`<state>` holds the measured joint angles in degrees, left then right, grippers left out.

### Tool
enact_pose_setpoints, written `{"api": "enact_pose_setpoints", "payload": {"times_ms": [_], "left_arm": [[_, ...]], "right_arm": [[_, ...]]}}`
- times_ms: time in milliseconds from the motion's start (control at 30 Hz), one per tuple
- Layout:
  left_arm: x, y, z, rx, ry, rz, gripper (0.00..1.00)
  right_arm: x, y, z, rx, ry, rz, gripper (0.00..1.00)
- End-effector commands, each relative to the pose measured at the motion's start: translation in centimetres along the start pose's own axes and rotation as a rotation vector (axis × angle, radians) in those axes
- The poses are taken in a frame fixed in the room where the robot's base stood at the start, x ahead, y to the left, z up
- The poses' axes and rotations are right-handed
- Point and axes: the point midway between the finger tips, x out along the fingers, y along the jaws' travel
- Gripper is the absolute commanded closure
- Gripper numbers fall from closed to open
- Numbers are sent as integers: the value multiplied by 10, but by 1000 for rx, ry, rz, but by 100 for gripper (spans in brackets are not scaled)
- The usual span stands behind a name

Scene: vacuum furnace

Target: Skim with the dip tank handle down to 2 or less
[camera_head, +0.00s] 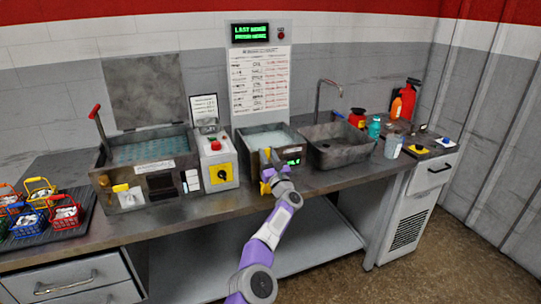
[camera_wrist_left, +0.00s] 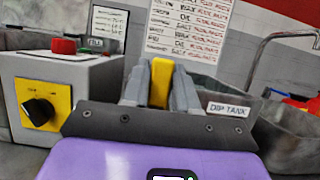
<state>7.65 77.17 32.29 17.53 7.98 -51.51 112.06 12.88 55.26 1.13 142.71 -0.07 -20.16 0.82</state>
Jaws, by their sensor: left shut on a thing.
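The dip tank (camera_head: 277,140) is an open grey basin of pale liquid in the middle of the bench. A small green display (camera_head: 293,162) is on its front, its figures too small to read. My left gripper (camera_head: 270,174) is at the tank's front left. In the left wrist view, its two grey fingers (camera_wrist_left: 160,88) are shut on the upright yellow dip tank handle (camera_wrist_left: 161,74). The DIP TANK label (camera_wrist_left: 229,109) shows just right of the fingers. The lower part of the handle is hidden. My right gripper is out of view.
A control box (camera_head: 217,160) with a red button and black knob stands close left of the tank. A larger lidded tank (camera_head: 150,150) is further left, then coloured baskets (camera_head: 38,188). A sink (camera_head: 339,143) is close on the right, with bottles (camera_head: 374,127) beyond.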

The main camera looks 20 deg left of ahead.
Motion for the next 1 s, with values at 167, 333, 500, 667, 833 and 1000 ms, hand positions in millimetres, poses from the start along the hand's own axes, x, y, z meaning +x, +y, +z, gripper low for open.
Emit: {"api": "enact_pose_setpoints", "payload": {"times_ms": [167,333,500,667,833,1000], "left_arm": [[0,0,0,-7,1,2,100],[0,0,0,-7,0,2,68],[0,0,1,-5,0,2,51],[0,0,0,-3,0,2,51],[-1,0,0,-3,-1,3,51],[-6,-1,-1,-5,1,1,51]], "right_arm": [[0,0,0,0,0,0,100],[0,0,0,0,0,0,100],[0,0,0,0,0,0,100],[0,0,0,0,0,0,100],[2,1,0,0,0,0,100],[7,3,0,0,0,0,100]]}}
